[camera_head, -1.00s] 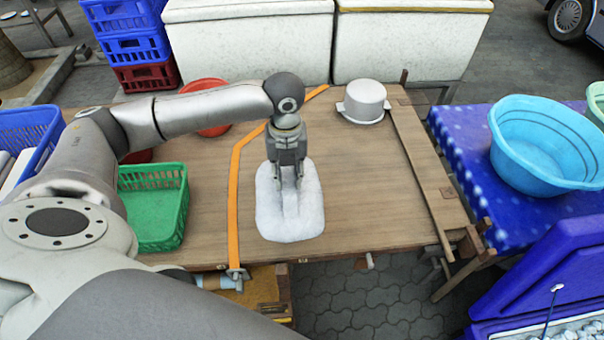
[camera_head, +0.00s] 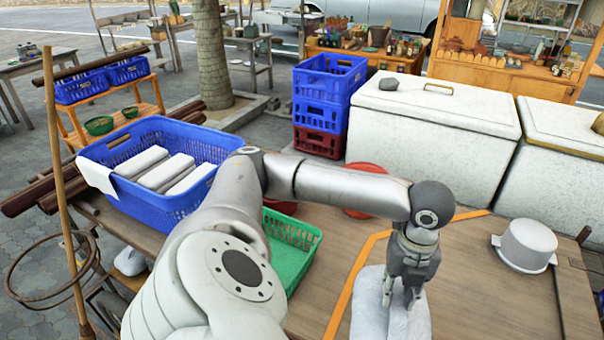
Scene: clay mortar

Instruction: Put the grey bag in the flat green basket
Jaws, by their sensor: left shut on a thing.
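The grey bag (camera_head: 367,312), pale and plump, is at the bottom edge of the head view, over the wooden table; its lower end is cut off. My left gripper (camera_head: 400,300) points down and is shut on the top of the bag. I cannot tell whether the bag is clear of the table. The flat green basket (camera_head: 299,236) is on the table to the left of the bag, partly hidden by my left arm. The part of it I see looks empty. My right gripper is not in view.
A blue basket (camera_head: 103,154) with white packs stands at the table's left end. Red bowls (camera_head: 372,170) lie behind my arm. A white pot (camera_head: 527,243) stands at the right. An orange strap (camera_head: 352,270) crosses the table (camera_head: 480,290) between basket and bag.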

